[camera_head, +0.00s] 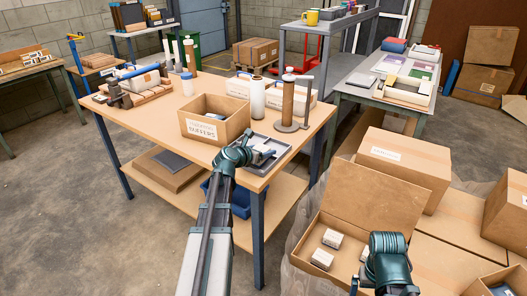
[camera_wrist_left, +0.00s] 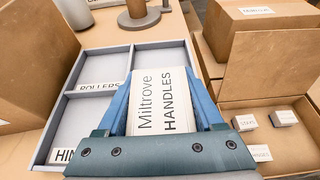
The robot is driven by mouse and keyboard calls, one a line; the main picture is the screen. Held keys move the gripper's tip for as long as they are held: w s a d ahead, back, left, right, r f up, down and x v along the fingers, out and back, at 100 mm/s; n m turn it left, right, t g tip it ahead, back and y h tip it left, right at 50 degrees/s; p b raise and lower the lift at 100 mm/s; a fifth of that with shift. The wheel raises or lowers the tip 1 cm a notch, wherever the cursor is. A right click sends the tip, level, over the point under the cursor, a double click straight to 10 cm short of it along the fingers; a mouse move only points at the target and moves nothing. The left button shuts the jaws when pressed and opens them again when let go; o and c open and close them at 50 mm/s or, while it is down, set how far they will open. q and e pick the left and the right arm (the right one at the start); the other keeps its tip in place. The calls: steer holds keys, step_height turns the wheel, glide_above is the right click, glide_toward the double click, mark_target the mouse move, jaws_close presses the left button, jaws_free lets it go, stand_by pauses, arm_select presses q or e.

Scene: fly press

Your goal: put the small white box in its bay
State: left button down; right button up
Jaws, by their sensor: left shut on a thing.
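My left gripper (camera_wrist_left: 160,78) is shut on a small white box (camera_wrist_left: 162,112) printed "Miltrove HANDLES". In the left wrist view it holds the box over a grey divided tray (camera_wrist_left: 132,62). One bay label reads "ROLLERS"; another, partly hidden, starts "HIN". The box and fingers cover the near right part of the tray, and I cannot tell whether the box touches its floor. In the head view my left gripper (camera_head: 243,152) is at the tray (camera_head: 284,147), near the table's front edge. My right gripper (camera_head: 375,280) is by the open carton; its fingers are not clear.
An open carton (camera_head: 377,190) at lower right holds small white boxes (camera_head: 333,238). An open cardboard box (camera_head: 213,128) stands left of the tray. A brown cylinder on a stand (camera_head: 287,103) rises behind the tray. More cartons (camera_head: 403,160) stand at right.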

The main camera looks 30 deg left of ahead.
arm_select(q)
steer(key=shift+f, duration=0.35)
jaws_free()
steer(key=shift+r, duration=0.1)
steer(key=shift+r+p, duration=0.45)
steer(key=shift+r, duration=0.1)
steer(key=p+v, duration=0.4)
steer(key=v, duration=0.7)
steer(key=shift+s+r, duration=0.15)
steer(key=shift+s, duration=0.35)
